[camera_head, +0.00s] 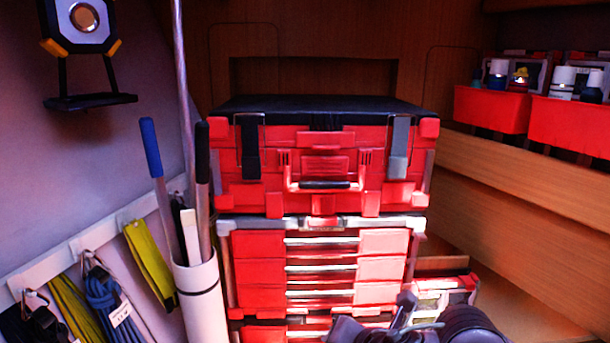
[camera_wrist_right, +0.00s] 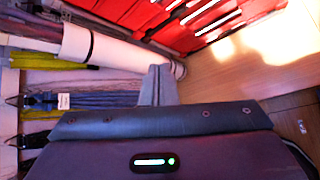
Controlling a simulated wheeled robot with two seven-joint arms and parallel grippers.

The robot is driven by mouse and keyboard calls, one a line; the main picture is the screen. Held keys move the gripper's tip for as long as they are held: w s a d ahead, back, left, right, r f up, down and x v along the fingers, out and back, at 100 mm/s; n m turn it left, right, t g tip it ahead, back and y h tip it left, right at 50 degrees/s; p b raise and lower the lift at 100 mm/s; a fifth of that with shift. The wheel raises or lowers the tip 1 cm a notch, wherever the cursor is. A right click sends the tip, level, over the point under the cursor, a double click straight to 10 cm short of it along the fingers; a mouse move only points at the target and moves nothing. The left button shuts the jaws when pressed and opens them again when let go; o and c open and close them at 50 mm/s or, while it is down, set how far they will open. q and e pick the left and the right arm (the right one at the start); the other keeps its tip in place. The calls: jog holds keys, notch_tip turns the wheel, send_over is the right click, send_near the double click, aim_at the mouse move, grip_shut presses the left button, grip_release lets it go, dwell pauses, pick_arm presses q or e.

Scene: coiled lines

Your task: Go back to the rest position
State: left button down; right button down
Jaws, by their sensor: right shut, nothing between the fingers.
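My right gripper (camera_head: 405,308) shows at the bottom edge of the head view, in front of the red drawer stack (camera_head: 258,270). In the right wrist view its grey fingers (camera_wrist_right: 158,76) are together, with nothing held between them. They point toward the white tube (camera_wrist_right: 92,44) and the floor side of the drawers, apart from both as far as I can see. My left gripper is in neither view. Coiled lines hang on the white rail (camera_head: 50,263) at the left: a blue one (camera_head: 108,300) and yellow ones (camera_head: 148,262).
The white tube (camera_head: 202,300) holds upright poles beside the drawers. A large red case (camera_head: 320,165) sits on top of the stack. Red bins (camera_head: 492,109) stand on a wooden ledge at the right. A work lamp (camera_head: 85,25) hangs top left.

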jog(key=s+d+f+m+g+h, duration=0.25)
jog(key=s+d+f+m, duration=0.65)
jog(key=m, duration=0.6)
jog(key=s+d+f+m+g+h, duration=0.2)
jog(key=s+d+f+m+g, duration=0.4)
jog(key=s+m, duration=0.6)
notch_tip(320, 180, down, 35)
jog(key=m+t+b, duration=0.1)
jog(key=m+b, duration=0.1)
jog(key=b, duration=0.1)
jog(key=s+d+f+g+b, duration=0.1)
jog(key=s+d+f+b, duration=0.1)
jog(key=s+f, duration=1.6)
jog(key=shift+s+d+f, duration=0.35)
jog(key=shift+s+d, duration=0.15)
jog(key=shift+s, duration=0.35)
